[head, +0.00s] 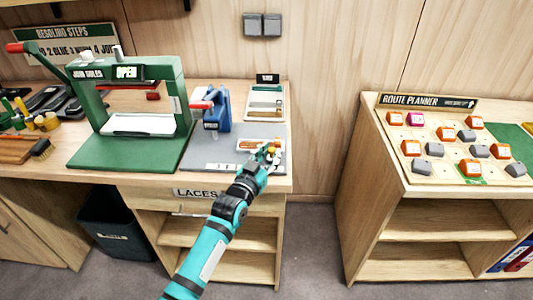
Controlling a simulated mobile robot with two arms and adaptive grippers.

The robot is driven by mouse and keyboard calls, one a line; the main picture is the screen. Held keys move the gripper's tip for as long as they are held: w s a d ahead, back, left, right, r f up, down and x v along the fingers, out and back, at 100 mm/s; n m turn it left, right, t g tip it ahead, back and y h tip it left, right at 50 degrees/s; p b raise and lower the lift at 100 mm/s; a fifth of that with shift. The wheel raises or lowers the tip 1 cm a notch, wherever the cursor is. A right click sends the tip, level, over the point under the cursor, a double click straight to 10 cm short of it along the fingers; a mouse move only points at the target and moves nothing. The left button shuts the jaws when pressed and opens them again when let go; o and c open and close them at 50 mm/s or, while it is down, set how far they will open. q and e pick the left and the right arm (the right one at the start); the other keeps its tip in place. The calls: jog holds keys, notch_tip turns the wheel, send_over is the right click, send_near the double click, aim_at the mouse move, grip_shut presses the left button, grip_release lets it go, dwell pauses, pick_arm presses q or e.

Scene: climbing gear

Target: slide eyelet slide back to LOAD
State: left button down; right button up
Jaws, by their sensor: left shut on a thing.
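The blue eyelet press (217,112) with a red handle stands on a grey plate (208,158) at the right part of the workbench. The eyelet slide (246,145), a small pale carriage with an orange-brown piece on it, is to the right of the press on that plate. My left gripper (269,153) reaches over the front edge and is shut at the slide's right end. Its fingers hide the exact grip. Small white marks lie along the plate's front, but no LOAD lettering is readable. My right gripper is not in view.
A green sole press (128,125) marked OPEN stands left of the blue press. A framed card (265,101) lies behind the plate. A LACES drawer (200,193) is below the bench front. The route planner board (440,140) stands on a separate cabinet at right, across a gap.

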pick_arm(q)
jog(key=shift+s+d, duration=0.1)
jog(key=shift+d, duration=0.1)
jog(key=c, duration=1.4)
grip_release()
jog(key=shift+d, duration=0.1)
jog(key=shift+c, duration=0.2)
jog(key=shift+s, duration=0.2)
jog(key=v, duration=1.1)
jog(key=shift+s+a, duration=0.2)
jog(key=shift+a, duration=0.1)
